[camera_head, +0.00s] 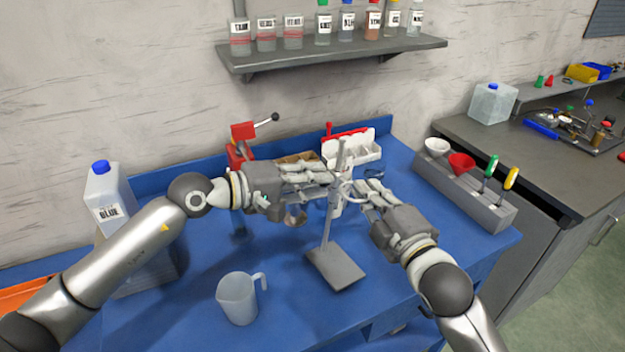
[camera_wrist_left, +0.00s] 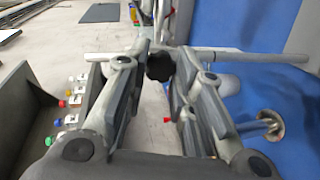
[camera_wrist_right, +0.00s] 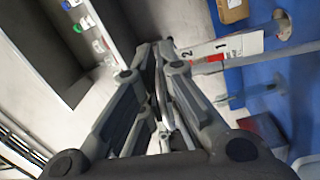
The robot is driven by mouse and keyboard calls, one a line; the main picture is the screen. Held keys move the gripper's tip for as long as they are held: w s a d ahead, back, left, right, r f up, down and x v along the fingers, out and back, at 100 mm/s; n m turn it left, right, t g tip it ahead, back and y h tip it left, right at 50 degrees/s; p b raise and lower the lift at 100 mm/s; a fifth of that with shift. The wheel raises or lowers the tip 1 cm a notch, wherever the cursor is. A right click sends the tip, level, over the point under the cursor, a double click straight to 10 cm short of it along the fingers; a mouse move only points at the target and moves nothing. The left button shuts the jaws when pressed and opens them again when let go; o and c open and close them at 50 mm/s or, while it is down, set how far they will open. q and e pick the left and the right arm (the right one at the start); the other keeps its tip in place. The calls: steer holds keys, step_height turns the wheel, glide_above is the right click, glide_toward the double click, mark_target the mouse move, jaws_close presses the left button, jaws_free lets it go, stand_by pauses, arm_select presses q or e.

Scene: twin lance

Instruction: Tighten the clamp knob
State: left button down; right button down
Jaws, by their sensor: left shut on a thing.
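A grey clamp stand (camera_head: 335,268) stands upright on the blue bench, its rod rising between my grippers. The black clamp knob (camera_wrist_left: 160,66) sits between the fingertips of my left gripper in the left wrist view. My left gripper (camera_head: 328,178) reaches in from the left and is shut on the knob; in the head view its fingers hide the knob. My right gripper (camera_head: 356,188) is close to the right of the rod. In the right wrist view its fingertips (camera_wrist_right: 160,48) are close together, with a thin grey piece between the fingers; whether they grip anything is unclear.
A container labelled BLUE (camera_head: 106,200) is at the left. A grey rack with funnels (camera_head: 470,195) is at the right. A white bin (camera_head: 352,150) and a red lever device (camera_head: 242,140) are behind my grippers.

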arm_select(q)
steer(key=shift+f, duration=0.1)
steer(key=c, duration=1.2)
jaws_free()
steer(key=shift+a, duration=0.1)
steer(key=v, duration=1.2)
arm_select(e)
steer(key=c, duration=1.6)
jaws_free()
steer(key=shift+o, duration=0.2)
